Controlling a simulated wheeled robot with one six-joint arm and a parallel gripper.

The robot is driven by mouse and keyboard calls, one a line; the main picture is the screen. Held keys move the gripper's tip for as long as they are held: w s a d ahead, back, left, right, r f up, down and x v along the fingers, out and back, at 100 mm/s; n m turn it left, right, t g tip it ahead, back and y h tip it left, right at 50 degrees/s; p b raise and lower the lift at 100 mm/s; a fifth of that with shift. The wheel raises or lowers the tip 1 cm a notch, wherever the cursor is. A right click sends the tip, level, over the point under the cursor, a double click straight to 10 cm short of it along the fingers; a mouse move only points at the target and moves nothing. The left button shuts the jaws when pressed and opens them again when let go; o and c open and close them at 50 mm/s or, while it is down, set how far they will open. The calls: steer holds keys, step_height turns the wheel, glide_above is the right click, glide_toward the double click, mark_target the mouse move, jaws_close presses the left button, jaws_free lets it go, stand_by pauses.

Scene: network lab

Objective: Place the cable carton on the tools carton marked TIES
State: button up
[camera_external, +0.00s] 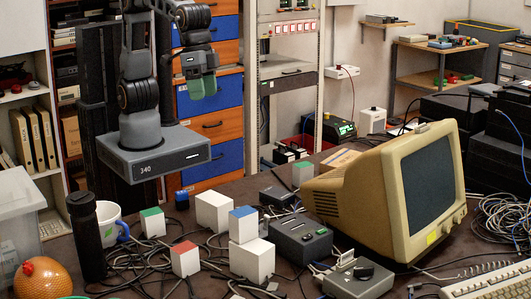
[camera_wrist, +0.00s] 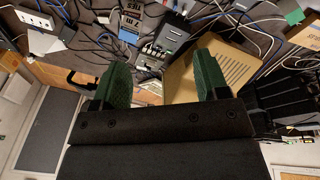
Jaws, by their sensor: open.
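Several white cartons stand on the cluttered table in the external view. A blue-topped carton (camera_external: 243,224) rests on a larger white carton (camera_external: 252,262). A plain white carton (camera_external: 214,212) is behind them. A red-topped carton (camera_external: 185,259) is in front, and green-topped cartons stand at left (camera_external: 152,223) and by the monitor (camera_external: 303,173). No lettering is readable there, so I cannot tell which is the cable carton or the one marked TIES. My gripper (camera_external: 203,86) is raised well above and behind the table, with green fingers. In the wrist view its fingers (camera_wrist: 163,75) are apart with nothing between them.
A beige monitor (camera_external: 390,185) stands at right, with grey devices (camera_external: 300,238) before it. A black bottle (camera_external: 86,238), a mug (camera_external: 110,224) and an orange round object (camera_external: 41,279) are at left. Loose cables cover much of the table between the cartons.

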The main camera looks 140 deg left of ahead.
steer(key=s+f+m, duration=0.3)
steer(key=s, duration=0.5)
steer(key=s+a+f+m+t, duration=0.1)
steer(key=s+f+m, duration=0.2)
steer(key=s, duration=0.6)
steer(key=shift+a+m, duration=0.15)
steer(key=shift+m, duration=0.35)
